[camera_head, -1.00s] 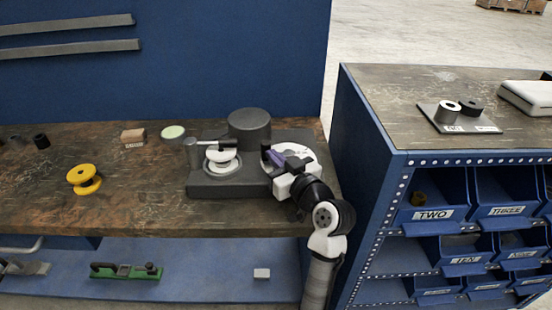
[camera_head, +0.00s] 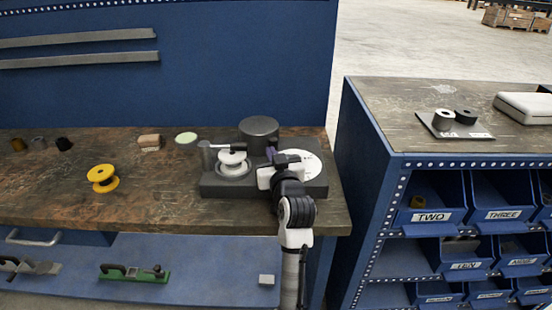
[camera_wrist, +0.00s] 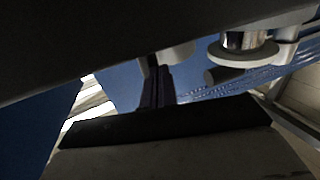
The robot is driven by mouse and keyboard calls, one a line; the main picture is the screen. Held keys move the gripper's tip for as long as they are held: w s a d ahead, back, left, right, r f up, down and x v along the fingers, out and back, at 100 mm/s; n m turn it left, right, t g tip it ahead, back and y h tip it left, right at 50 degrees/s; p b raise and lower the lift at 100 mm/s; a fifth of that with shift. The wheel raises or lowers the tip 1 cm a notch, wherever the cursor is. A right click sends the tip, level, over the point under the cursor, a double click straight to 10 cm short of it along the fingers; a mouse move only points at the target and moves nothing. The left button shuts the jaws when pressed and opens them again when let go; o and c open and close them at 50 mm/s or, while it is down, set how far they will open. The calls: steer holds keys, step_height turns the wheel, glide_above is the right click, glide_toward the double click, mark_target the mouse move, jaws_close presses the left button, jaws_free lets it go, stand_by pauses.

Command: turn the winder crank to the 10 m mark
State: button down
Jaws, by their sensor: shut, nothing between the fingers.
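The winder stands on the wooden bench with a dark grey base (camera_head: 222,188). It carries a white spool (camera_head: 232,159) at left, a dark grey drum (camera_head: 259,130) at the back and a white marked dial (camera_head: 305,164) at right. My gripper (camera_head: 271,152) is shut and empty, low over the winder between spool and dial, hiding part of the dial. The crank cannot be made out clearly, and the 10 m mark is too small to read. In the wrist view, my purple fingers (camera_wrist: 158,88) are together, and a metal-and-white round part (camera_wrist: 244,48) shows at upper right.
A yellow spool (camera_head: 102,178), a brown block (camera_head: 149,142) and a pale green disc (camera_head: 186,138) lie on the bench left of the winder. A blue panel rises behind. A bin rack (camera_head: 395,170) stands at right across a narrow gap.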

steer(key=shift+b+x, duration=0.3)
steer(key=shift+x, duration=1)
steer(key=shift+w, duration=0.1)
